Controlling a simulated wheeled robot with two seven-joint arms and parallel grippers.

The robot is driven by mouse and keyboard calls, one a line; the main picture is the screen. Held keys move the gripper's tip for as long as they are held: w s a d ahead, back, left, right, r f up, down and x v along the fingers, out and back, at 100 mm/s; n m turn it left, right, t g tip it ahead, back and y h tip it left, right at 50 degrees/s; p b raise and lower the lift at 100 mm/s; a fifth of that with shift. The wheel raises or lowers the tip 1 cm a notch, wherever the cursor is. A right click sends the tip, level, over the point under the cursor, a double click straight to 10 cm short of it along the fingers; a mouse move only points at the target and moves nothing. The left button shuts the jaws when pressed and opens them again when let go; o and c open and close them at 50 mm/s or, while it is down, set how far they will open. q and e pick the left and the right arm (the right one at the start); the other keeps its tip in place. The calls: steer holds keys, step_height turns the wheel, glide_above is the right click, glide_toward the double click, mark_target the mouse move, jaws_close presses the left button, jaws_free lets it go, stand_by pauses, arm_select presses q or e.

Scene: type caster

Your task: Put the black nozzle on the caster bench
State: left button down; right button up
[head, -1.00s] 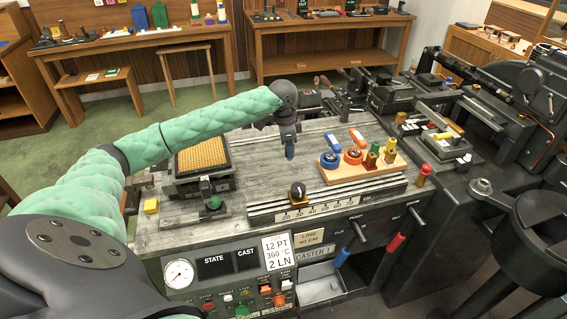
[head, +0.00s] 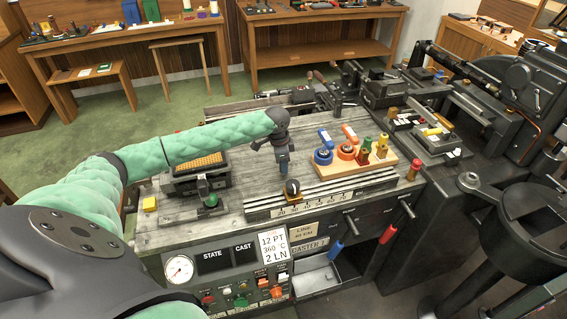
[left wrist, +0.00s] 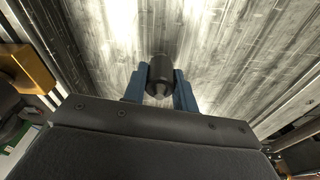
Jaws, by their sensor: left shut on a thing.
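My left gripper (head: 283,172) points down over the grey wooden top of the caster bench (head: 240,184), behind the scale rail. In the left wrist view its blue fingers (left wrist: 160,88) are shut on the black nozzle (left wrist: 160,70), a short dark cylinder with a narrower tip. Bench planks show behind the nozzle. In the head view the nozzle is too small and dark to make out. I cannot tell whether it touches the bench top. My right gripper is not in view.
A wooden rack (head: 345,168) with blue, orange, green and yellow pieces sits to the right. Bare bench lies between.

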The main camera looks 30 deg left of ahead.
arm_select(q)
steer(key=c, duration=1.1)
jaws_free()
steer(key=shift+f, duration=0.1)
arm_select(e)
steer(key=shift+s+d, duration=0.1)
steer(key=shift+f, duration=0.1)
arm_select(q)
steer(key=shift+r, duration=0.25)
step_height(320, 180, up, 4)
steer(key=shift+s+a+f+b, duration=0.15)
steer(key=shift+b, duration=0.75)
step_height(320, 180, up, 8)
steer(key=b, duration=0.2)
steer(key=shift+s+a, duration=0.3)
steer(key=shift+a, duration=0.05)
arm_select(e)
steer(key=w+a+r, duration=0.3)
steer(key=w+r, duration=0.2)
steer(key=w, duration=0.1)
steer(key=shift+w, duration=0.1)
